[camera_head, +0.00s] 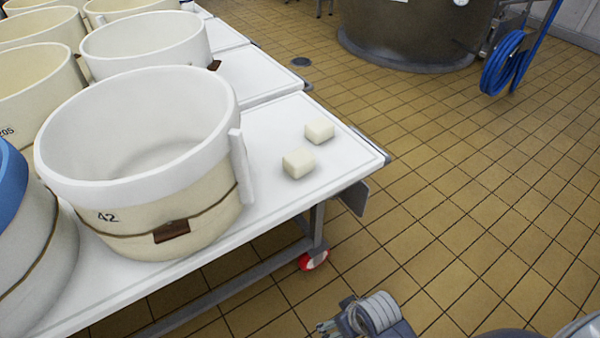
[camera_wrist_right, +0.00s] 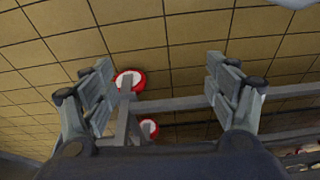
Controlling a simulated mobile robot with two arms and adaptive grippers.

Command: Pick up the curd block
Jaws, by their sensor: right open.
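Two pale cream curd blocks lie on the white table (camera_head: 262,197) near its right corner. The nearer curd block (camera_head: 298,163) is a little left of the farther curd block (camera_head: 319,130), with a gap between them. My right gripper (camera_head: 335,326) is at the bottom of the head view, below and in front of the table, well apart from both blocks. In the right wrist view the right gripper (camera_wrist_right: 160,88) has its two fingers spread wide with nothing between them. My left gripper is not in view.
A large white-lined round mould (camera_head: 140,215) marked 42 stands left of the blocks. More moulds fill the table behind and left. A table leg with a red wheel (camera_head: 313,261) stands below the corner. Tiled floor at right is open, with a vat (camera_head: 410,35) at the back.

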